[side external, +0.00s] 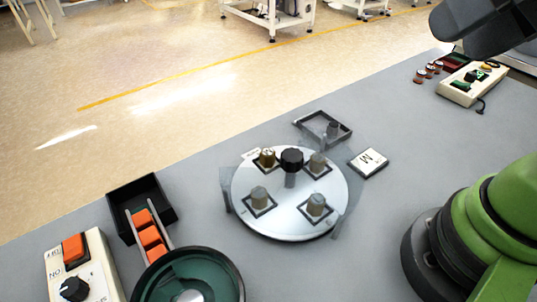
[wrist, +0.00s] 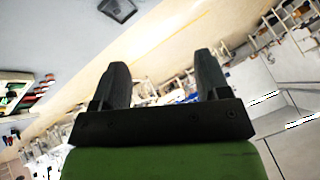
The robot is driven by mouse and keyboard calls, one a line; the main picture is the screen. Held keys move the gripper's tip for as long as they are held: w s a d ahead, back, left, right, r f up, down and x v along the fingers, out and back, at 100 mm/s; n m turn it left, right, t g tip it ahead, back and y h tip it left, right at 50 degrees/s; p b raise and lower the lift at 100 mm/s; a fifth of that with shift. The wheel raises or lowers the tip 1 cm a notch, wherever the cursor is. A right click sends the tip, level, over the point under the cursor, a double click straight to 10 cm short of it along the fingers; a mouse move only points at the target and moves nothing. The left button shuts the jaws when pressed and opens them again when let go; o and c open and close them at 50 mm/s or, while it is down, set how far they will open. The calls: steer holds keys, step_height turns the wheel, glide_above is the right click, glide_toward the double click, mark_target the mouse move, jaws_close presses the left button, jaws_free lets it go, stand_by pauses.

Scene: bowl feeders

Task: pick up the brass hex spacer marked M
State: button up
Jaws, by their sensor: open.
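A brass-coloured spacer (side external: 267,157) stands upright at the back left of a round white turntable plate (side external: 285,222). Any letter on it is too small to read. Greyer spacers stand in dark square outlines at the back right (side external: 318,163), front left (side external: 259,196) and front right (side external: 316,204). A white card marked M (side external: 369,162) lies just right of the plate. My gripper (wrist: 161,58) is open in the wrist view, with nothing between its fingers. The wrist view shows none of the spacers, and the gripper is far from them.
A black knob (side external: 291,160) rises from the plate among the spacers. Clear guards stand at the plate's sides. A dark open frame (side external: 310,123) lies behind it. A green bowl (side external: 195,275), black bin (side external: 133,195) and switch box (side external: 90,268) are left. Bench is clear right of the card.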

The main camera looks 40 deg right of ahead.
steer(key=shift+c, duration=0.9)
steer(key=n+g+h, duration=0.2)
steer(key=n+g, duration=0.2)
steer(key=g, duration=0.3)
glide_above(268, 152)
steer(key=f, duration=2.3)
steer(key=shift+d, duration=0.25)
steer(key=f, duration=0.5)
steer(key=shift+a+f, duration=0.25)
steer(key=shift+f, duration=0.1)
